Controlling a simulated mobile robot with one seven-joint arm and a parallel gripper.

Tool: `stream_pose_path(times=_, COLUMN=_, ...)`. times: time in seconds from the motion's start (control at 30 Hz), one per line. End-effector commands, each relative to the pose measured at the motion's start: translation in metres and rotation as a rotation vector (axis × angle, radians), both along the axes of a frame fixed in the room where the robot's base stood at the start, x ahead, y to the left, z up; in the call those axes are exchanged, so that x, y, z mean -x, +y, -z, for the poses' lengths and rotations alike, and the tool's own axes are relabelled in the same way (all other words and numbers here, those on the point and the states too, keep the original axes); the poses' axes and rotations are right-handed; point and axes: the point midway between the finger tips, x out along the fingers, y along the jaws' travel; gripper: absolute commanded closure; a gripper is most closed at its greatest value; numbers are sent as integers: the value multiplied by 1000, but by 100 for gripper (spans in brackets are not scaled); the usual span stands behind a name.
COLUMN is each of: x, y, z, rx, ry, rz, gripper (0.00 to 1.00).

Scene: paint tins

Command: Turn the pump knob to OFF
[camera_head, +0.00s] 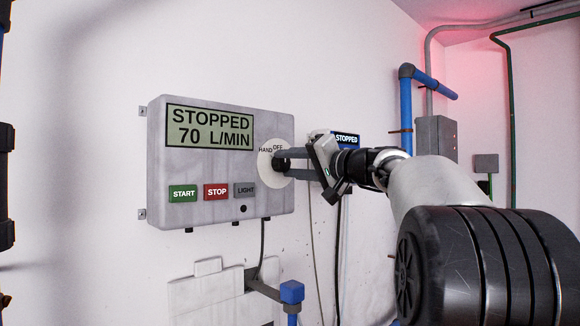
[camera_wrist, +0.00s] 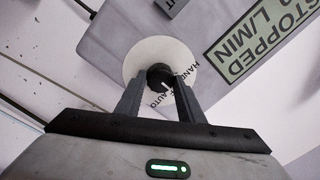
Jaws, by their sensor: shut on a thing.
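The black pump knob (camera_head: 281,159) sits on a round pale dial plate (camera_head: 264,162) at the right of the grey control box (camera_head: 225,205). HAND is on the dial's left and OFF at its top. In the wrist view the knob (camera_wrist: 158,74) has a small pale mark on its lower right, near the partly hidden lettering between HAND and AUTO; I cannot tell its exact setting. My gripper (camera_head: 283,163), also in the wrist view (camera_wrist: 158,84), is shut on the knob, one finger each side. The box display (camera_head: 210,127) reads STOPPED, 70 L/MIN.
Green START (camera_head: 182,193), red STOP (camera_head: 216,191) and grey LIGHT (camera_head: 245,190) buttons line the box below the display. A second display (camera_head: 346,139) reading STOPPED is partly behind my gripper. Cables and blue pipe (camera_head: 292,291) run below. The wall left of the box is clear.

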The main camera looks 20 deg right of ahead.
Motion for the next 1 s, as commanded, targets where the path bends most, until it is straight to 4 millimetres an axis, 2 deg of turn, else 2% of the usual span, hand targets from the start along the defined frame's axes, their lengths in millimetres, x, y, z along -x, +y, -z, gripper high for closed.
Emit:
stream_pose_path(times=0.47, x=0, y=0, z=1, rx=-11, ry=6, rz=0, gripper=88)
stream_pose_path(times=0.5, x=0, y=0, z=1, rx=-11, ry=6, rz=0, gripper=59)
stream_pose_path(times=0.57, x=0, y=0, z=1, rx=-11, ry=6, rz=0, gripper=49)
stream_pose_path(times=0.87, x=0, y=0, z=0, rx=-10, ry=4, rz=0, gripper=47)
stream_pose_path(times=1.0, x=9, y=-4, z=2, rx=-10, ry=5, rz=1, gripper=47)
